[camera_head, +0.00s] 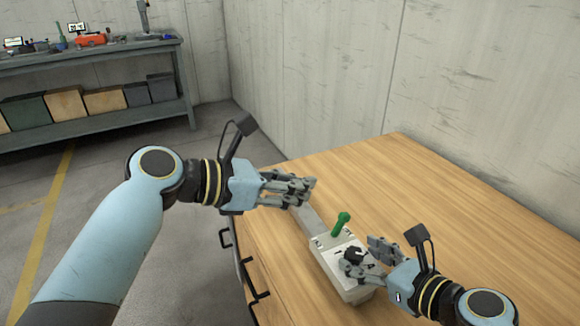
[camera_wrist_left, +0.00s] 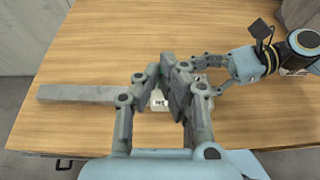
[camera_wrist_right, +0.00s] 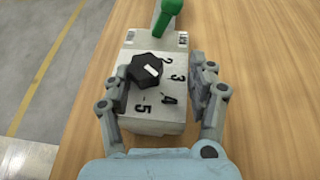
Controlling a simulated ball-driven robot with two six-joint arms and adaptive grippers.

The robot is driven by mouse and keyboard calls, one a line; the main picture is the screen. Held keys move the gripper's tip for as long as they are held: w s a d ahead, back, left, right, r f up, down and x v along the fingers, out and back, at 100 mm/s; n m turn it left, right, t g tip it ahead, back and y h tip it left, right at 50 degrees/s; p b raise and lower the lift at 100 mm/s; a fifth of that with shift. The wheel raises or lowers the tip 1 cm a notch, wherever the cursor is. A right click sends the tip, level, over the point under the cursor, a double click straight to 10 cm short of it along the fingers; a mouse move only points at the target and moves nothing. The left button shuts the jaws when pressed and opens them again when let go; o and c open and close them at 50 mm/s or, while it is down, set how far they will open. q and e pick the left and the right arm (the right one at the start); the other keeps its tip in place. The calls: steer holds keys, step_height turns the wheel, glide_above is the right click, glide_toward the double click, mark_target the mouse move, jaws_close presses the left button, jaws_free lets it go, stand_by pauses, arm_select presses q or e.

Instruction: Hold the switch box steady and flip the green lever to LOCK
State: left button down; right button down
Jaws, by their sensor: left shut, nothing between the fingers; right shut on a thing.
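The pale switch box (camera_head: 325,262) stands on the wooden table, with a black numbered knob (camera_wrist_right: 148,68) on its top. The green lever (camera_head: 341,222) rises from the box's far end, between two small labels too blurred to read. It also shows at the top of the right wrist view (camera_wrist_right: 166,12). My right gripper (camera_head: 366,257) is shut on the switch box, one finger on each side, at the knob end. My left gripper (camera_head: 308,188) is shut and empty, above the table and short of the lever. In the left wrist view its fingers hide most of the box and lever.
A grey flat bar (camera_wrist_left: 82,94) lies on the table beyond the box. The table (camera_head: 430,200) is otherwise clear. Dark handles (camera_head: 248,280) stick out from its left side. A wall (camera_head: 310,80) stands behind. A workbench (camera_head: 100,55) with bins is far off at the left.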

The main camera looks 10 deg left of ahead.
arm_select(q)
steer(key=shift+s+a+r, duration=0.15)
steer(key=shift+a+r, duration=0.1)
steer(key=shift+r, duration=0.45)
steer(key=shift+s+a+r, duration=0.15)
steer(key=shift+a+r, duration=0.05)
steer(key=shift+r, duration=0.5)
steer(key=shift+s+a+r, duration=0.15)
steer(key=shift+a+r, duration=0.1)
steer(key=shift+r, duration=0.45)
arm_select(e)
steer(key=shift+s+f, duration=0.15)
steer(key=shift+f, duration=0.15)
steer(key=shift+c, duration=1.6)
jaws_free()
